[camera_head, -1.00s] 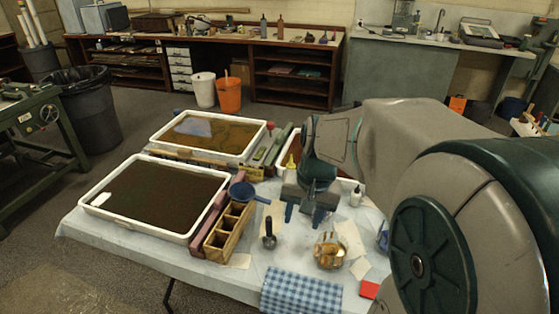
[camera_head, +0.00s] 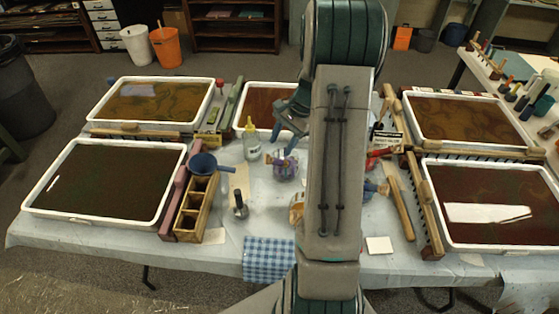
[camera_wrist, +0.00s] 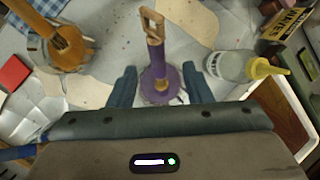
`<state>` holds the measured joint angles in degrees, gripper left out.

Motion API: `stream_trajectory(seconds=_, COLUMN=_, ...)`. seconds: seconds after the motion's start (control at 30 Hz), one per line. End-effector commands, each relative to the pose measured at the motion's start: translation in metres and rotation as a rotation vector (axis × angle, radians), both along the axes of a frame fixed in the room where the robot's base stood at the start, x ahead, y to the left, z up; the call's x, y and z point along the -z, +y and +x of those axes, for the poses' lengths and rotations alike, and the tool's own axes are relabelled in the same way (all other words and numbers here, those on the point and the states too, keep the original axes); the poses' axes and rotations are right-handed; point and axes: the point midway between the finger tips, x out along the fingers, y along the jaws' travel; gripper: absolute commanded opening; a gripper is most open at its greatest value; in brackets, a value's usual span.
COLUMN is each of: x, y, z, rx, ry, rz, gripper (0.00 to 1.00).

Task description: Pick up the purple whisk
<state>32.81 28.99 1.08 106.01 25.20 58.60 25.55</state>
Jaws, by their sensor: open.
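The purple whisk (camera_wrist: 158,62) shows in the wrist view, with a purple shaft and a pale wooden loop at its upper end. It lies in the picture between the two blue-grey fingers of my gripper (camera_wrist: 158,84), which are apart with clear gaps on both sides. Its lower end is partly hidden by the gripper body. In the head view a purple thing (camera_head: 286,168), likely the whisk, stands mid-table, just below my gripper (camera_head: 289,135) in the picture. My arm hides the table to its right.
A clear bottle with a yellow cap (camera_wrist: 232,66) is close right of the whisk in the wrist view. A jar of wooden-handled tools (camera_wrist: 68,48) is at left. In the head view, a wooden box (camera_head: 190,215), blue funnel (camera_head: 203,163) and marbling trays (camera_head: 30,200) flank the middle.

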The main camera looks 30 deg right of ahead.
Motion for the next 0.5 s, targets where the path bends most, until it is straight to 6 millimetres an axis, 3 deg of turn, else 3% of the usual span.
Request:
stream_trajectory(seconds=0.13, x=0.025, y=0.011, z=0.001, rx=-0.001, ry=0.003, rz=0.002, gripper=0.45)
stream_trajectory(seconds=0.5, x=0.057, y=0.024, z=0.000, rx=-0.002, ry=0.003, rz=0.002, gripper=0.45)
